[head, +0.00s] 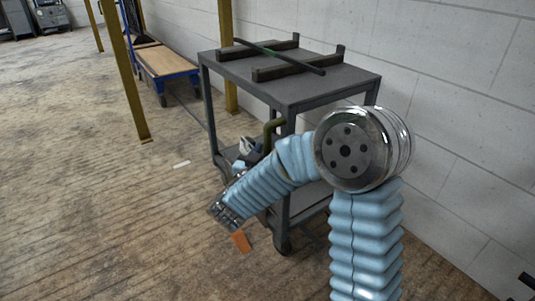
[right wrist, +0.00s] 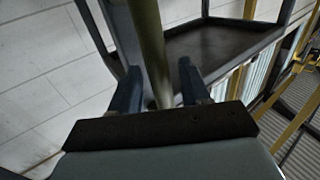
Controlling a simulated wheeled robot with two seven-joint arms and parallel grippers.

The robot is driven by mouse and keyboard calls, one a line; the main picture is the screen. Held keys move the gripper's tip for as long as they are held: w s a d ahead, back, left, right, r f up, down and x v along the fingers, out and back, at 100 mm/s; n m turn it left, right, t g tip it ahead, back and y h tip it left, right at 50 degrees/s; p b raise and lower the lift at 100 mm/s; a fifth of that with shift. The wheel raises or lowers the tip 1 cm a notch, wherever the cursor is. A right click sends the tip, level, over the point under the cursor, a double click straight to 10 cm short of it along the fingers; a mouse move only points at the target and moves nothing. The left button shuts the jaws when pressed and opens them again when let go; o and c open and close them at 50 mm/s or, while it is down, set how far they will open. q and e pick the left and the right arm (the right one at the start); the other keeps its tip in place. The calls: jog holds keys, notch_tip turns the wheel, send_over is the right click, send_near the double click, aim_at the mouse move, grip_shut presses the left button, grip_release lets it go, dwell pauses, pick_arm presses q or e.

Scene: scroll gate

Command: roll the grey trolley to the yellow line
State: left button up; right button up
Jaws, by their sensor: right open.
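The grey trolley (head: 300,86) stands against the white block wall, with a dark top shelf, dark legs and a castor at the near leg. An olive handle bar (head: 273,128) sticks out at its near end. My right arm bends down and left in front of the trolley. My right gripper (head: 248,148) is beside the handle, partly hidden by my forearm. In the right wrist view, the olive bar runs between its two open blue fingers (right wrist: 158,88); contact cannot be told. My left gripper is not in view. I cannot make out a yellow line on the floor.
A dark rod (head: 280,56) lies across two brackets on the trolley top. Yellow posts (head: 125,80) stand left of and behind the trolley. A blue cart with a wooden deck (head: 165,61) is farther back. An orange piece (head: 240,241) lies near the trolley.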

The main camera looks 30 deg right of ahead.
jog(key=shift+w+d, duration=0.2)
jog(key=shift+d, duration=0.1)
grip_shut()
jog(key=shift+w, duration=0.1)
